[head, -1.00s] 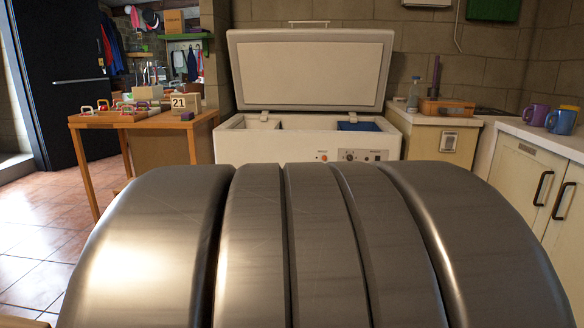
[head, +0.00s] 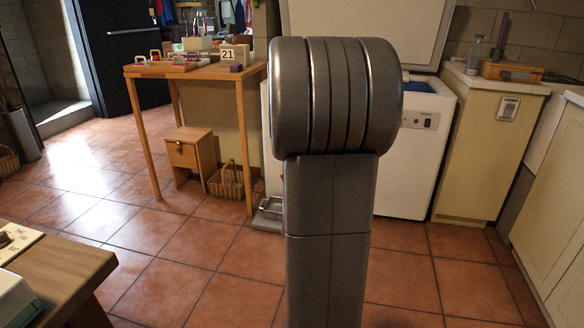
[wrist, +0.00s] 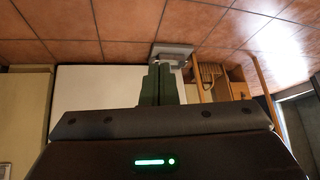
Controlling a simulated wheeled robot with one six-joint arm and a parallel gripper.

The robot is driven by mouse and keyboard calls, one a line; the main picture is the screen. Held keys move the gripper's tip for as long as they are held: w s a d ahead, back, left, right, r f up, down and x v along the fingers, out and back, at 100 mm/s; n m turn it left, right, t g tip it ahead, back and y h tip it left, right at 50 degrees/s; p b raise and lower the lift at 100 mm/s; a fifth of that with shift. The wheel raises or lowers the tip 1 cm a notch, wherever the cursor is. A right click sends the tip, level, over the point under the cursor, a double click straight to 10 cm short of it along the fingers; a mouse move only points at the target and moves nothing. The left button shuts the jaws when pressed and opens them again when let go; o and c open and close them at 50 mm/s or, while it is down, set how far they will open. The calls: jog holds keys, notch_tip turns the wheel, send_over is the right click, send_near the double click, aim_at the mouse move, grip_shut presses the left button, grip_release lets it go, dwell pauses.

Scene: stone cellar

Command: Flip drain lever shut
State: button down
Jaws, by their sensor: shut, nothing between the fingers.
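The white chest freezer (head: 405,190) stands with its lid raised (head: 425,35). Its control panel (head: 420,120) shows at the upper front. My arm hides the middle of the freezer front in the head view. A grey metal tray (head: 268,212) sits on the floor at the freezer's foot; it also shows in the wrist view (wrist: 172,50), upside down. I cannot make out the drain lever in either view. My gripper (wrist: 160,68) is shut and empty in the wrist view, its fingertips overlapping the tray's near edge in the picture. The head view hides it behind my arm.
A cabinet (head: 487,150) stands right of the freezer. A wooden worktop (head: 60,265) is at the near left. Tiled floor between is clear.

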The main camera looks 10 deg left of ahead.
jog(key=w+a+f+n+t+h+p, duration=0.1)
jog(key=w+a+f+t+h, duration=0.1)
jog(key=w+a+f, duration=0.4)
jog(key=w+a+f+n+t+h+p, duration=0.1)
jog(key=w+a+f+t+h, duration=0.2)
jog(key=w, duration=0.6)
jog(key=s+f+n+h+p, duration=0.1)
jog(key=s+f+h, duration=0.3)
jog(key=f, duration=0.3)
jog(key=s+f+n+h+p, duration=0.1)
jog(key=s+f+h, duration=0.3)
jog(key=f, duration=0.4)
jog(key=shift+s+d+n+h, duration=0.2)
jog(key=shift+s+n+h, duration=0.2)
jog(key=shift+s+n, duration=0.15)
jog(key=shift+w, duration=0.1)
